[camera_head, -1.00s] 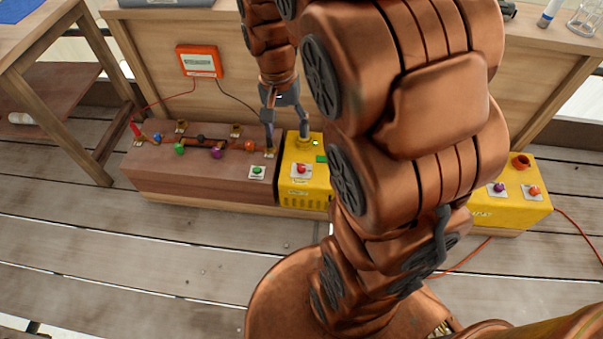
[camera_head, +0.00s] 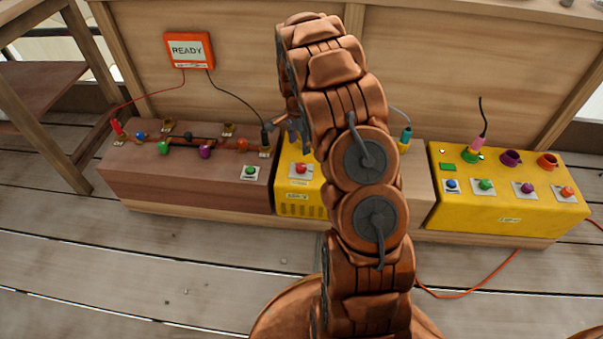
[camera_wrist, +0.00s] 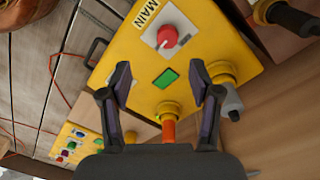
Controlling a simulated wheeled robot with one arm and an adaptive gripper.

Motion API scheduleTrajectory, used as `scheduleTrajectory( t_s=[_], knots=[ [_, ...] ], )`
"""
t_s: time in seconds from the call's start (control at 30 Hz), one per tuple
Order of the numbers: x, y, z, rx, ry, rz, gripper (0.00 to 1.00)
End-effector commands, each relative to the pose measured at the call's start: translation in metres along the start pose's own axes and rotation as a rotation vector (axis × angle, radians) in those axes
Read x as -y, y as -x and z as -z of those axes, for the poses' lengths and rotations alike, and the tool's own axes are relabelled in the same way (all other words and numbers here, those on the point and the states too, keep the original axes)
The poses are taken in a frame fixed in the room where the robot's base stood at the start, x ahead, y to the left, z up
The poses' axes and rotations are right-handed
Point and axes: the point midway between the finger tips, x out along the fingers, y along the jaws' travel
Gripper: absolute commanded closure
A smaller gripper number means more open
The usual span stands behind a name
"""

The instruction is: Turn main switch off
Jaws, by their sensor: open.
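The main switch is a red round knob (camera_wrist: 167,36) on a white plate, on a yellow box (camera_wrist: 125,62) lettered MAIN in the wrist view. A lit green rectangle (camera_wrist: 166,79) sits beside it. In the head view the knob (camera_head: 301,169) shows just left of my arm, and the arm hides part of the box (camera_head: 288,193). My gripper (camera_wrist: 162,86) is open and empty in the wrist view. Its fingers lie either side of the green rectangle, with the knob ahead of them and apart from them. In the head view my arm largely hides the gripper.
A brown box (camera_head: 188,185) with coloured knobs and plugs stands left. A yellow box (camera_head: 505,212) with several buttons and sockets stands right. An orange sign (camera_head: 188,49) reads READY on the wooden panel. Cables hang near the boxes.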

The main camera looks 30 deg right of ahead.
Motion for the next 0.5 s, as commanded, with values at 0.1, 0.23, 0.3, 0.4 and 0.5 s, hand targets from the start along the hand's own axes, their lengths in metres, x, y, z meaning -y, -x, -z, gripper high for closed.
scheduleTrajectory(
  t_s=[0.1,0.23,0.3,0.4,0.5],
  knots=[
    [0.008,-0.028,0.008,0.005,-0.044,0.006,0.37],
    [0.012,-0.037,0.011,0.007,-0.063,0.011,0.37],
    [0.012,-0.041,0.011,0.007,-0.066,0.011,0.37],
    [0.012,-0.047,0.011,0.008,-0.066,0.010,0.37],
    [0.012,-0.059,0.011,0.008,-0.066,0.010,0.37]
  ],
)
